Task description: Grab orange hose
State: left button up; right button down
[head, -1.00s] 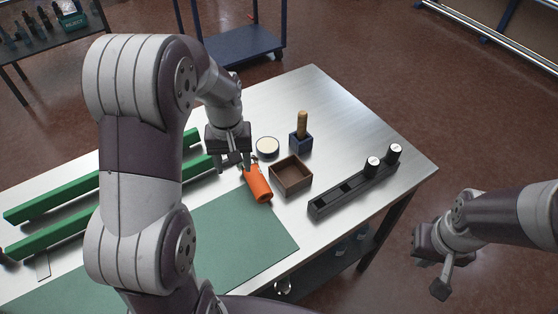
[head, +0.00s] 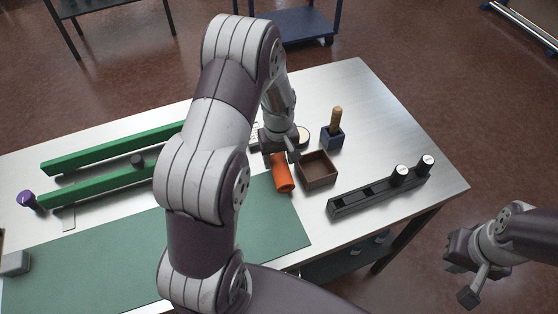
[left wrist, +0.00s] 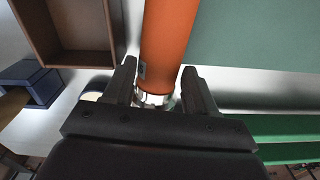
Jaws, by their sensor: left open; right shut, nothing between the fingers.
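The orange hose (head: 283,179), a short thick cylinder, lies on the metal table beside the brown box and at the edge of the green mat. In the left wrist view the orange hose (left wrist: 168,40) runs up from between the fingers, with a clear or metallic end nearest the gripper. My left gripper (head: 281,157) is over the hose's far end. In the left wrist view my left gripper (left wrist: 160,88) is open, one finger on each side of that end. My right gripper (head: 466,282) is shut and empty, off the table's right side.
An open brown box (head: 318,171) stands close right of the hose. A blue block with a wooden handle (head: 333,138), a pale round tin (head: 303,134) and a black rack with two white-topped cylinders (head: 350,200) are near. Green rails (head: 100,185) lie left on the table.

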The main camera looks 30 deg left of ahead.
pick_arm(q)
jog(key=shift+f, duration=0.55)
jog(key=shift+w+f, duration=0.15)
jog(key=shift+f, duration=0.2)
jog(key=shift+r, duration=0.1)
grip_shut()
